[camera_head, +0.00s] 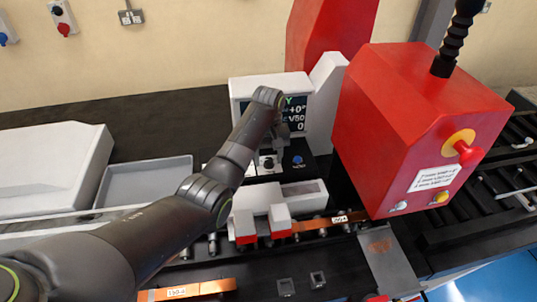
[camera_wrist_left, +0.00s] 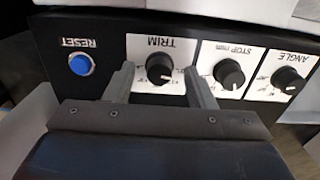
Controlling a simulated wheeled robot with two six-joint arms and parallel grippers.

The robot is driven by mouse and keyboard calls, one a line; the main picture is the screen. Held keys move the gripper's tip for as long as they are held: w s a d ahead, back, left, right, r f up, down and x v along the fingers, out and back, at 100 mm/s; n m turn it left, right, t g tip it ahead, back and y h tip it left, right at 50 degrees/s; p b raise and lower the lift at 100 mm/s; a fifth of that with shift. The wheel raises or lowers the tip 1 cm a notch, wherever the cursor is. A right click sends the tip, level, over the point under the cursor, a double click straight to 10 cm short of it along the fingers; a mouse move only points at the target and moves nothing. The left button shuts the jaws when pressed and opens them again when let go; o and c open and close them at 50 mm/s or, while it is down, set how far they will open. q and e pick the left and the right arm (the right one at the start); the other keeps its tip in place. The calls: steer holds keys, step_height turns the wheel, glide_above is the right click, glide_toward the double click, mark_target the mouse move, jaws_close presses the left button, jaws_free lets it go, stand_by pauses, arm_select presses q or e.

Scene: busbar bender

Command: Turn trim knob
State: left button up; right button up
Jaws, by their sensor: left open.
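The trim knob (camera_wrist_left: 160,68) is a round black knob with a white pointer line on a white label marked TRIM, which reads upside down in the left wrist view. My left gripper (camera_wrist_left: 158,76) is open, with one finger on each side of the knob. Gaps show between knob and fingers; I cannot tell whether the tips reach down to its depth. In the head view my left gripper (camera_head: 268,146) points down at the black control panel, and my arm hides part of it.
The stop knob (camera_wrist_left: 230,75) sits close beside one finger, with the angle knob (camera_wrist_left: 287,79) beyond. The blue reset button (camera_wrist_left: 79,64) is on the other side. A display (camera_head: 296,113) stands behind the panel. The red machine head (camera_head: 400,120) stands to the right.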

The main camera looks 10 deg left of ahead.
arm_select(q)
steer(key=shift+s+d, duration=0.1)
steer(key=shift+c, duration=0.8)
steer(key=c, duration=0.8)
